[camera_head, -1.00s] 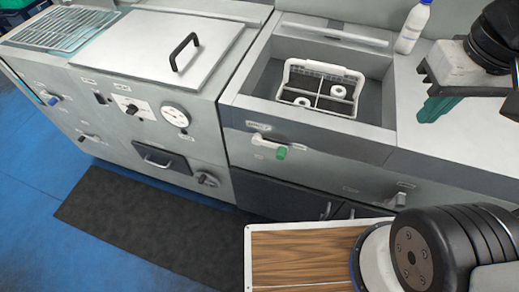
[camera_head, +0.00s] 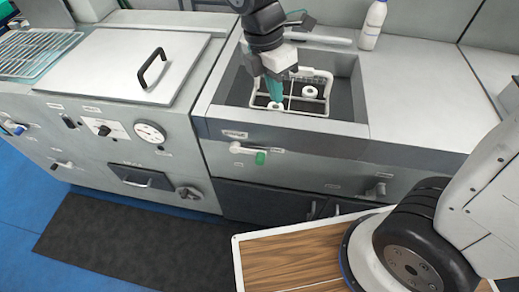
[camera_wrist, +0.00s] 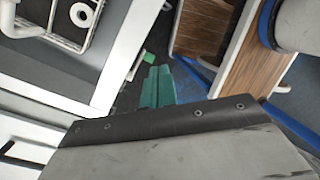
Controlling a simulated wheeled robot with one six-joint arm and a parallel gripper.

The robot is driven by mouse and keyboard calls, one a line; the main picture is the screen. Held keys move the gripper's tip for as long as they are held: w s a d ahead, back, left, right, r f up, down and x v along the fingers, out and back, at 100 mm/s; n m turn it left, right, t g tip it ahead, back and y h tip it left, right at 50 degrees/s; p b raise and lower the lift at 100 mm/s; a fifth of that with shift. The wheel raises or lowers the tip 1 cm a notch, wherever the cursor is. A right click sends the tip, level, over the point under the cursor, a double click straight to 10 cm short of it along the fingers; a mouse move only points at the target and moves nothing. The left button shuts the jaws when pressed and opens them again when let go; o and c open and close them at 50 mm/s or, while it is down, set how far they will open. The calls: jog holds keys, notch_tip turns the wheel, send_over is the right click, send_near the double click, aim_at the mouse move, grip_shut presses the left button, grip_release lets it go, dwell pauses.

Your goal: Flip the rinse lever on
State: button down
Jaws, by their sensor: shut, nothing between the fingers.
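A white lever with a green tip (camera_head: 248,150) sits on the front panel below the sink, under a small label too small to read. It lies roughly sideways, tip to the right. In the wrist view a green tip (camera_wrist: 147,57) shows at the cabinet's edge, just beyond my fingers. My gripper (camera_head: 274,92) has teal fingers, closed together and empty. In the head view it overlaps the basin, above and behind the lever, apart from it. The closed fingers also show in the wrist view (camera_wrist: 158,86).
The sink basin (camera_head: 345,95) holds a white wire basket (camera_head: 318,112) with white rings. A white bottle (camera_head: 372,27) stands on the counter behind. Another knob (camera_head: 377,190) is on the panel at right. My wood-topped base is in front.

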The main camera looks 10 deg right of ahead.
aim_at(259, 158)
jog(key=w+a+f+n+h, duration=0.1)
jog(key=a+f+n, duration=0.6)
jog(key=a+n, duration=0.1)
jog(key=shift+a+n, duration=0.25)
jog(key=shift+n, duration=0.25)
jog(key=shift+w+f, duration=0.1)
jog(key=x, duration=1.4)
jog(key=shift+d, duration=0.1)
